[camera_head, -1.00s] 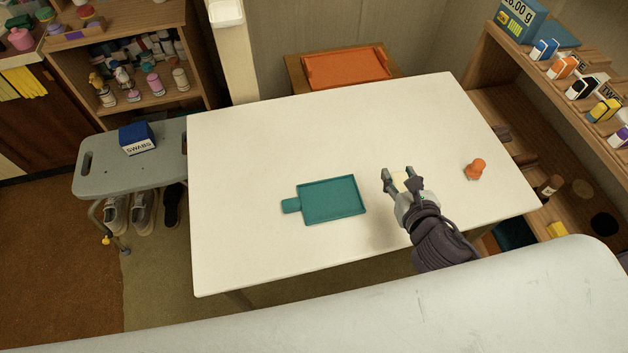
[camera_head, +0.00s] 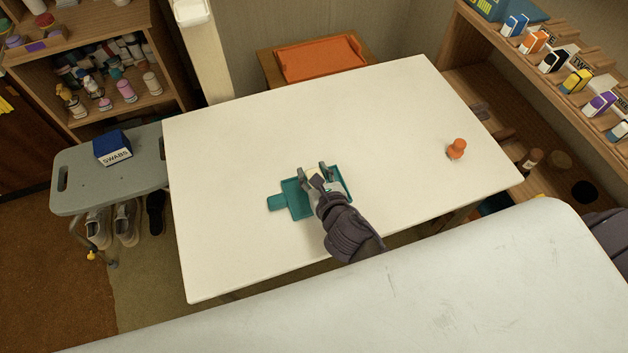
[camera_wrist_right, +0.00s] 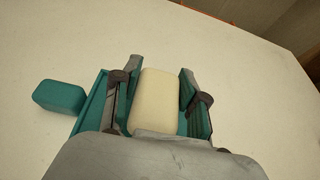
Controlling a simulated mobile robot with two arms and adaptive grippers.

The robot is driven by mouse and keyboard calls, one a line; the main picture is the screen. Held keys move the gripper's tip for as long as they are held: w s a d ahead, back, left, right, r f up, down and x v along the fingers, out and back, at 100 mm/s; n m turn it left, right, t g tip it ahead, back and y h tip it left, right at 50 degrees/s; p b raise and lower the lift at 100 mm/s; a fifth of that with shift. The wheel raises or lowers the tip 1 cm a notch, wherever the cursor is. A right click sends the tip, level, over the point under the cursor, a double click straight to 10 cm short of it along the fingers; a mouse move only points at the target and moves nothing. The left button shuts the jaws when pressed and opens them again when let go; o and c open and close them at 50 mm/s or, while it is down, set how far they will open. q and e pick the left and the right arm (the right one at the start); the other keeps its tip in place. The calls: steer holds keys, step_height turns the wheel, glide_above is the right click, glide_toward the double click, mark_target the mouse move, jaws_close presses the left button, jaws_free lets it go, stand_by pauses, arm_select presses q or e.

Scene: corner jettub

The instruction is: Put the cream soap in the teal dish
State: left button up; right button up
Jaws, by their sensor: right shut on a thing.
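The cream soap (camera_wrist_right: 158,100) is a pale rounded block between the fingers of my right gripper (camera_head: 314,172), which is shut on it. In the head view only a small part of the soap (camera_head: 316,175) shows between the fingers. The teal dish (camera_head: 294,200) is a shallow rectangular tray with a handle tab on its left, lying on the white table. My right gripper is over the dish and hides much of it. The dish also shows in the wrist view (camera_wrist_right: 92,108) beneath the fingers. I cannot tell whether the soap touches it. My left gripper is not in view.
The white table (camera_head: 230,140) is mostly clear. A small orange object (camera_head: 456,149) stands near its right edge. An orange tray (camera_head: 320,58) sits behind the table. A grey bench (camera_head: 75,180) with a swabs box (camera_head: 112,148) is at left. Shelves stand on the right.

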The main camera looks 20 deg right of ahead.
steer(key=shift+f+b, duration=0.3)
steer(key=shift+f, duration=1.3)
steer(key=shift+f, duration=0.15)
steer(key=o, duration=1.2)
steer(key=shift+c, duration=0.2)
steer(key=shift+s, duration=0.1)
steer(key=shift+s+r, duration=0.1)
steer(key=shift+r, duration=0.1)
steer(key=v, duration=1.1)
steer(key=shift+s+d+r, duration=0.1)
steer(key=shift+s+r, duration=0.15)
steer(key=shift+s, duration=0.1)
